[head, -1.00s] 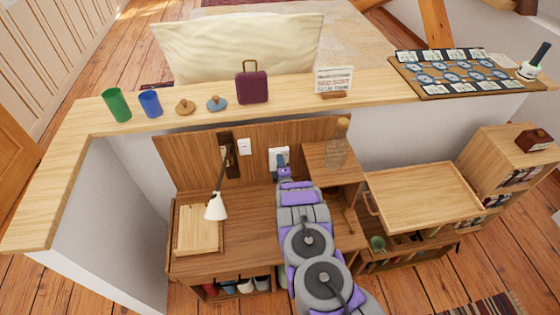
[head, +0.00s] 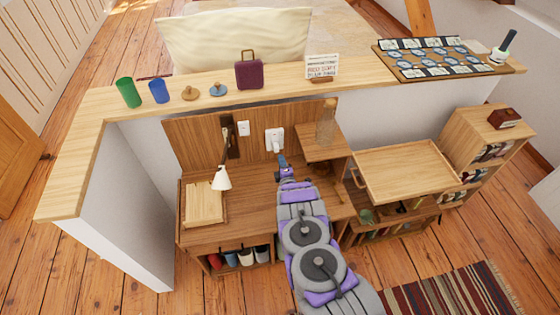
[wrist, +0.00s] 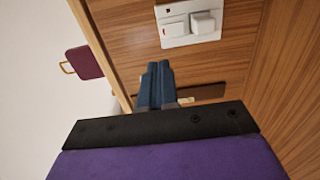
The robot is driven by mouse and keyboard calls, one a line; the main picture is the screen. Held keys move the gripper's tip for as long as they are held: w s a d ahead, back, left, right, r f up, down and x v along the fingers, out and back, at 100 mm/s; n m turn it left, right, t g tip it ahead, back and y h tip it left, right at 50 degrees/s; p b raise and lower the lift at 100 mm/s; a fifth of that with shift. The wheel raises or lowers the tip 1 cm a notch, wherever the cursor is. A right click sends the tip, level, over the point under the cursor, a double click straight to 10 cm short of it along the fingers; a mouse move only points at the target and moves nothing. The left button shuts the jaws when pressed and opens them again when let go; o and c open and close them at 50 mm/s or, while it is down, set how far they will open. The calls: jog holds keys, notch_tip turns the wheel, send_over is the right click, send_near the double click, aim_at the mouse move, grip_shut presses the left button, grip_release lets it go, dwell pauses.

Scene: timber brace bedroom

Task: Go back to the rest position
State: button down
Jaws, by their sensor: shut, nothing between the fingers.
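My gripper (head: 283,161) is at the end of my purple and grey arm, above the wooden desk (head: 250,226) and in front of its back panel. In the wrist view its blue fingers (wrist: 157,84) are together with nothing between them. A white wall socket plate (head: 275,139) with a white block on it is on the panel just beyond the fingertips. The plate also shows in the wrist view (wrist: 190,22), apart from the fingers.
A lamp (head: 221,180) and a wooden tray (head: 204,204) are left of my arm. The ledge above holds cups, a purple case (head: 249,70) and a sign (head: 322,67). Floor shows in front.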

jog(key=shift+w+f, duration=0.1)
jog(key=shift+d, duration=0.1)
notch_tip(320, 180, up, 10)
jog(key=w+m+g+h+b, duration=0.2)
jog(key=m+g, duration=0.3)
jog(key=m, duration=0.2)
jog(key=s+d+r+m+g+b, duration=0.2)
jog(key=s+d+r+m+g, duration=0.15)
jog(key=s+r, duration=0.7)
jog(key=s+d+r+m+g+h+b, duration=0.1)
jog(key=s+d+r+m+g, duration=0.25)
jog(key=s, duration=0.75)
jog(key=s+d+r+m+g+h+b, duration=0.15)
jog(key=s+d+r, duration=0.4)
jog(key=s, duration=0.55)
jog(key=s+d+r+m+g+b, duration=0.1)
jog(key=s+d+m+g, duration=0.1)
jog(key=s, duration=1.2)
jog(key=s+d+r+m+g, duration=0.2)
jog(key=s+d+m+g, duration=0.1)
jog(key=s, duration=1.1)
jog(key=shift+s+d+m+g+b, duration=0.25)
jog(key=shift+d+m+g+b, duration=0.15)
jog(key=shift+d, duration=0.1)
